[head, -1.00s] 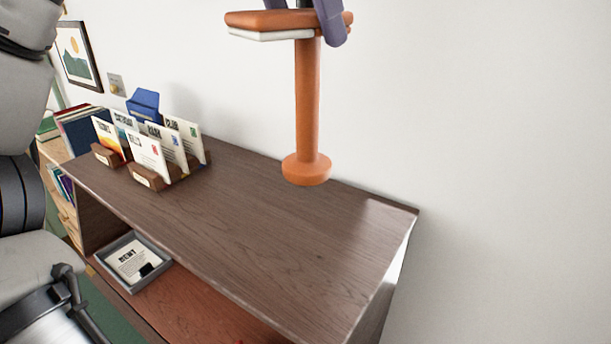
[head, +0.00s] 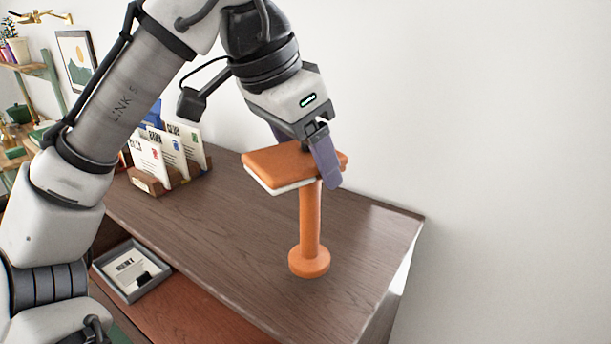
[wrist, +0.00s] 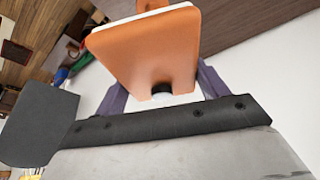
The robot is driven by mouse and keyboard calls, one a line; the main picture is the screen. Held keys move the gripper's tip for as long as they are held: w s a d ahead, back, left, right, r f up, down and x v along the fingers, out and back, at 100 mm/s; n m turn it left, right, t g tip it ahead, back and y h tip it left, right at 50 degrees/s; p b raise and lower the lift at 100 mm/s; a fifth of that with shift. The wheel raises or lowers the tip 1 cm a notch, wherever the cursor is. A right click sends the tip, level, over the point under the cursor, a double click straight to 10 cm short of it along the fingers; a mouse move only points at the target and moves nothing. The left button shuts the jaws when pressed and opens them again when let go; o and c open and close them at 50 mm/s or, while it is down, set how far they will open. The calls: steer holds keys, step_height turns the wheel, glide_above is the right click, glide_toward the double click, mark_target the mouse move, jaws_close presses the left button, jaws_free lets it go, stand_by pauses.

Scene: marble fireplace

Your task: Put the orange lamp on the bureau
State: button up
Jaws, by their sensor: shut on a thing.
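The orange lamp (head: 310,225) has a round base, a straight stem and a flat square head with a white underside. It is upright at the right part of the dark wooden bureau (head: 380,235). Its base shows against the bureau top; whether it touches or hovers just above is hard to tell. My gripper (head: 308,160) is shut on the lamp at its head, with a purple finger on each side. In the wrist view the lamp's orange head (wrist: 150,50) fills the space between the fingers.
Letter holders with envelopes (head: 165,160) stand at the bureau's back left. A grey tray with a card (head: 130,270) sits on the lower shelf. The bureau top around the lamp is clear. A white wall (head: 500,130) rises behind, with a framed picture (head: 75,60) at left.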

steer(key=shift+f, duration=1.85)
steer(key=shift+f, duration=0.15)
steer(key=o, duration=1.5)
steer(key=shift+o, duration=0.2)
steer(key=v, duration=1.2)
steer(key=shift+r, duration=0.25)
